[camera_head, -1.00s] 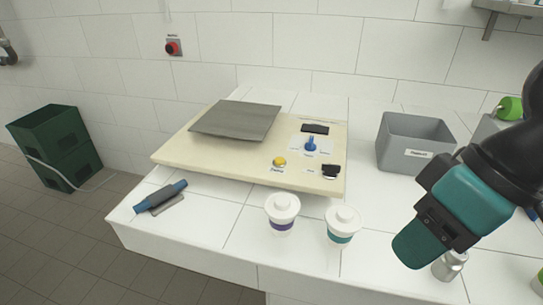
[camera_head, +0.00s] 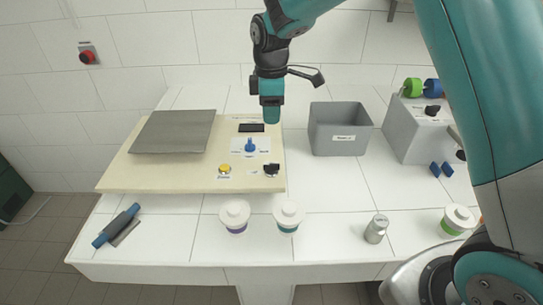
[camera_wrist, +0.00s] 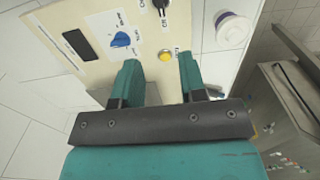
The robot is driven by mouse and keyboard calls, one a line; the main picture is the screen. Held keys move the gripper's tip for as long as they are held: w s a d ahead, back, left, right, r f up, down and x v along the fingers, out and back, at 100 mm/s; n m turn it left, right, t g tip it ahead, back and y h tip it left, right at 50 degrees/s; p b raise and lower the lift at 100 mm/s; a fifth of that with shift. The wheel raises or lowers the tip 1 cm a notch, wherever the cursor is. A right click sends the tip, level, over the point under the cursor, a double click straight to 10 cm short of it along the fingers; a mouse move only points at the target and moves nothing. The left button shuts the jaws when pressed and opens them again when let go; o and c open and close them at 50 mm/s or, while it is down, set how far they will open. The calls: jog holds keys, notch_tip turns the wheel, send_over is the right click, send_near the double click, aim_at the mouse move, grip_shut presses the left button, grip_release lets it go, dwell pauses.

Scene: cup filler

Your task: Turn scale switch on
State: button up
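The scale is a cream board (camera_head: 150,181) with a grey weighing plate (camera_head: 173,132). On its right part are a black display (camera_head: 251,128), a blue knob (camera_head: 250,146), a yellow button (camera_head: 224,168) and a black switch (camera_head: 271,169). Their small labels are unreadable. My gripper (camera_head: 271,116) points down above the board's back right edge, near the display and apart from the controls. In the wrist view my gripper (camera_wrist: 160,78) is open and empty, with the yellow button (camera_wrist: 166,55) seen between its fingers. The blue knob (camera_wrist: 121,39) and black switch (camera_wrist: 161,6) also show there.
Two lidded white cups, one with a purple band (camera_head: 235,217) and one teal (camera_head: 288,217), stand in front of the board. A grey bin (camera_head: 338,130) stands to the right. A metal can (camera_head: 376,229) and a blue-handled tool (camera_head: 117,226) are near the front edge.

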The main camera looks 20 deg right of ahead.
aim_at(271, 164)
notch_tip(271, 164, down, 17)
jog(key=p, duration=0.4)
grip_shut()
